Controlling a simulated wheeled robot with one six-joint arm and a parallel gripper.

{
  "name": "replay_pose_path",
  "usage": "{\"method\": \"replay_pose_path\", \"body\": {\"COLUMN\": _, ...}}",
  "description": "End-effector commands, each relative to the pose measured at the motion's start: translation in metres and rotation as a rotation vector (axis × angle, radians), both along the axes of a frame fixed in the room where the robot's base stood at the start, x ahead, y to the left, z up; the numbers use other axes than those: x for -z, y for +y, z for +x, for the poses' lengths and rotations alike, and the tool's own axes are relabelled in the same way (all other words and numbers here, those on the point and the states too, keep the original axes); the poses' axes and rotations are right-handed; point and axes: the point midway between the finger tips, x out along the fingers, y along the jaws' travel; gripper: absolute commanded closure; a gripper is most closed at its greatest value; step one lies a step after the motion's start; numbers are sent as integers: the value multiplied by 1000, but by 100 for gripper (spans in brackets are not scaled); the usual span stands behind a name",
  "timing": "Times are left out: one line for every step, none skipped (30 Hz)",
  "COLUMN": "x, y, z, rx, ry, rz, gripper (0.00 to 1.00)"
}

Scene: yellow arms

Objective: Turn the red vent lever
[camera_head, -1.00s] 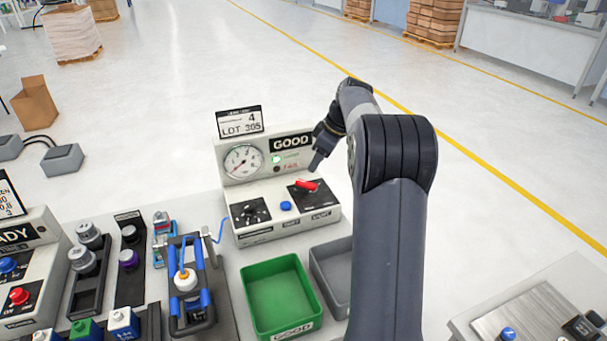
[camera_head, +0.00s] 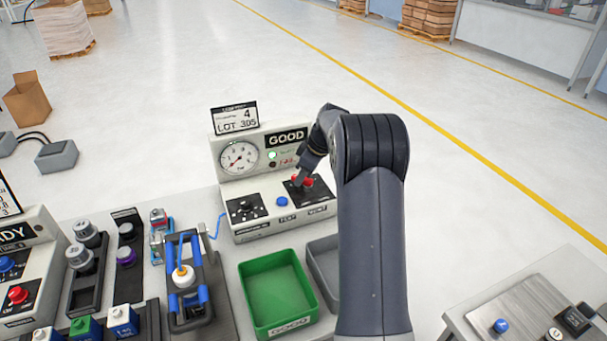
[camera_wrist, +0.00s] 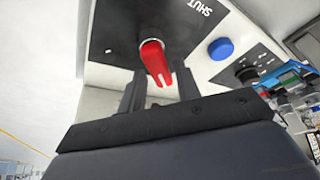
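The red vent lever (camera_head: 309,182) sits on a black plate at the right of the grey test panel (camera_head: 230,194). In the wrist view the red lever (camera_wrist: 155,62) points towards my gripper, below the word SHUT on its black plate. My gripper (camera_head: 301,184) is down at the lever in the head view and hides part of it. In the wrist view my gripper (camera_wrist: 158,84) has its two dark fingers apart, one on each side of the lever's end. Gaps show between lever and fingers, so it is not clamped.
A blue button (camera_head: 282,202) and a black knob (camera_head: 246,208) are left of the lever. A pressure gauge (camera_head: 239,158) and a GOOD display (camera_head: 287,138) stand behind. A green bin (camera_head: 247,293) and a grey bin (camera_head: 318,262) stand in front of the panel.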

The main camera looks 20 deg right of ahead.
Motion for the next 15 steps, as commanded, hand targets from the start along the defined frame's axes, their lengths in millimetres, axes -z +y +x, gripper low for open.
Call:
{"method": "replay_pose_path", "body": {"x": 0, "y": 0, "z": 0, "rx": 0, "ry": 0, "rz": 0, "gripper": 73}}
{"method": "replay_pose_path", "body": {"x": 0, "y": 0, "z": 0, "rx": 0, "ry": 0, "rz": 0, "gripper": 75}}
{"method": "replay_pose_path", "body": {"x": 0, "y": 0, "z": 0, "rx": 0, "ry": 0, "rz": 0, "gripper": 79}}
{"method": "replay_pose_path", "body": {"x": 0, "y": 0, "z": 0, "rx": 0, "ry": 0, "rz": 0, "gripper": 81}}
{"method": "replay_pose_path", "body": {"x": 0, "y": 0, "z": 0, "rx": 0, "ry": 0, "rz": 0, "gripper": 84}}
{"method": "replay_pose_path", "body": {"x": 0, "y": 0, "z": 0, "rx": 0, "ry": 0, "rz": 0, "gripper": 87}}
{"method": "replay_pose_path", "body": {"x": 0, "y": 0, "z": 0, "rx": 0, "ry": 0, "rz": 0, "gripper": 89}}
{"method": "replay_pose_path", "body": {"x": 0, "y": 0, "z": 0, "rx": 0, "ry": 0, "rz": 0, "gripper": 92}}
{"method": "replay_pose_path", "body": {"x": 0, "y": 0, "z": 0, "rx": 0, "ry": 0, "rz": 0, "gripper": 95}}
{"method": "replay_pose_path", "body": {"x": 0, "y": 0, "z": 0, "rx": 0, "ry": 0, "rz": 0, "gripper": 97}}
{"method": "replay_pose_path", "body": {"x": 0, "y": 0, "z": 0, "rx": 0, "ry": 0, "rz": 0, "gripper": 100}}
{"method": "replay_pose_path", "body": {"x": 0, "y": 0, "z": 0, "rx": 0, "ry": 0, "rz": 0, "gripper": 100}}
{"method": "replay_pose_path", "body": {"x": 0, "y": 0, "z": 0, "rx": 0, "ry": -1, "rz": -1, "gripper": 100}}
{"method": "replay_pose_path", "body": {"x": 0, "y": 0, "z": 0, "rx": 0, "ry": -1, "rz": -1, "gripper": 100}}
{"method": "replay_pose_path", "body": {"x": 0, "y": 0, "z": 0, "rx": 2, "ry": 0, "rz": 0, "gripper": 100}}
